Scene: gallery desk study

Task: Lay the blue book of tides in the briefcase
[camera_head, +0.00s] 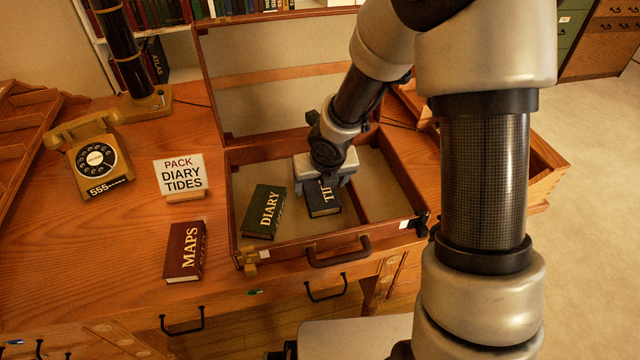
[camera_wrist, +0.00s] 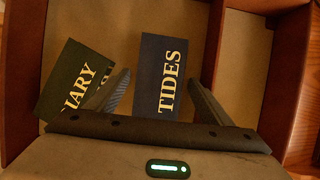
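The blue book of tides (camera_head: 323,205) lies in the left compartment of the open brown briefcase (camera_head: 290,248), to the right of the dark green diary book (camera_head: 264,211). My gripper (camera_head: 322,184) is directly above the tides book and hides its far part in the head view. In the wrist view, the tides book (camera_wrist: 158,60) shows between the two fingers of my gripper (camera_wrist: 160,78). The fingers are open, with slight gaps to the cover's sides. The diary (camera_wrist: 75,80) lies tilted left of the left finger.
A divider (camera_head: 362,197) separates the empty right compartment. The briefcase lid (camera_head: 270,105) stands open behind. Left of the case are a red maps book (camera_head: 185,250), a sign reading "PACK DIARY TIDES" (camera_head: 180,174) and a telephone (camera_head: 93,155).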

